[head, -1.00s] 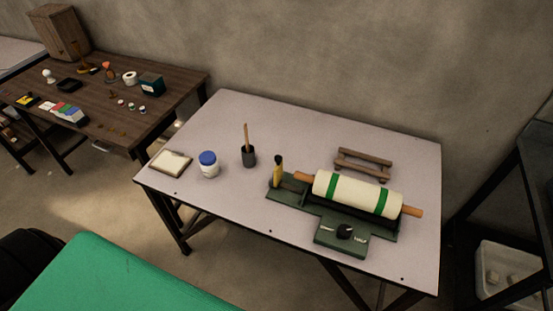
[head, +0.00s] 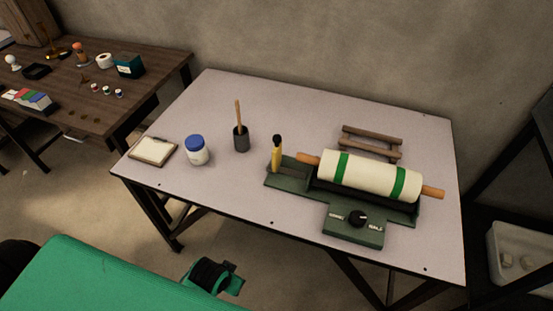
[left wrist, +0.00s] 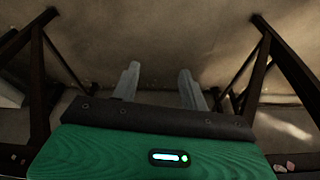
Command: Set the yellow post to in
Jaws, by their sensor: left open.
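The yellow post (head: 277,158) has a black tip and stands upright at the left end of a green base (head: 292,184), beside a dark slot running right. The base carries a cream roller (head: 371,176) with two green bands and wooden handles. On the base's front block is a black dial (head: 357,219) between two white labels too small to read. My left gripper (left wrist: 160,70) shows in the left wrist view with its two grey fingers apart and nothing between them. It is well away from the post. My right gripper is out of view.
On the grey table (head: 240,195) are a notepad (head: 153,150), a blue-lidded jar (head: 197,150), a dark cup (head: 241,139) with a stick, and a wooden rack (head: 371,141). The table's front left is clear. A brown table (head: 150,85) with small items stands at the left.

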